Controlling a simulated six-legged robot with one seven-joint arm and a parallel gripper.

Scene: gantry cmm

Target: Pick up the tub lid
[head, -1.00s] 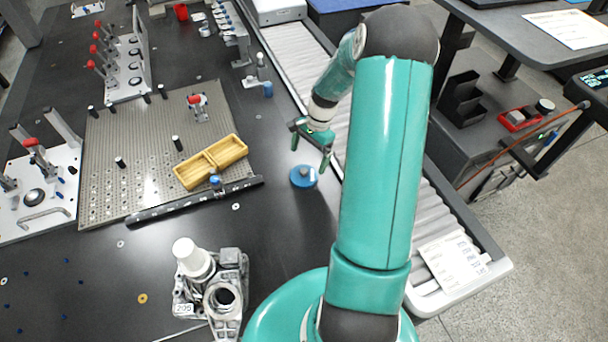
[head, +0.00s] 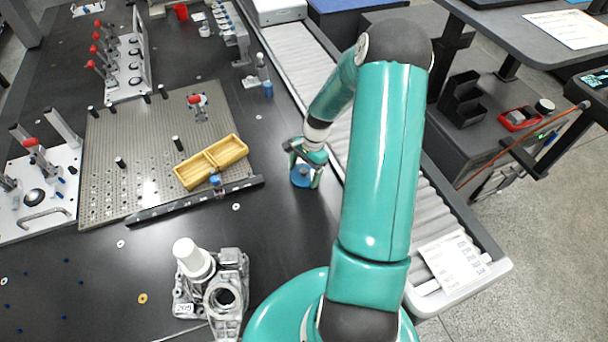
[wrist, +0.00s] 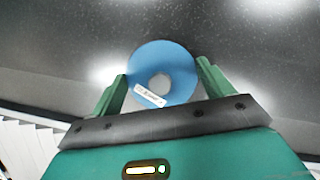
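The tub lid (head: 300,180) is a blue disc lying flat on the dark table, left of the conveyor. In the wrist view the lid (wrist: 178,70) shows a round grey centre and a small white label with print. My gripper (head: 303,179) is over the lid, pointing down. In the wrist view its two green fingers (wrist: 162,80) stand apart, one on each side of the lid. The gripper is open and holds nothing. I cannot tell whether the fingertips touch the lid. The gripper hides part of the lid in the head view.
A yellow two-compartment tray (head: 228,152) lies on the perforated plate (head: 135,190) to the left. A metal casting (head: 225,293) with a white cap stands in front. The roller conveyor (head: 300,60) runs along the right. Bare table lies around the lid.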

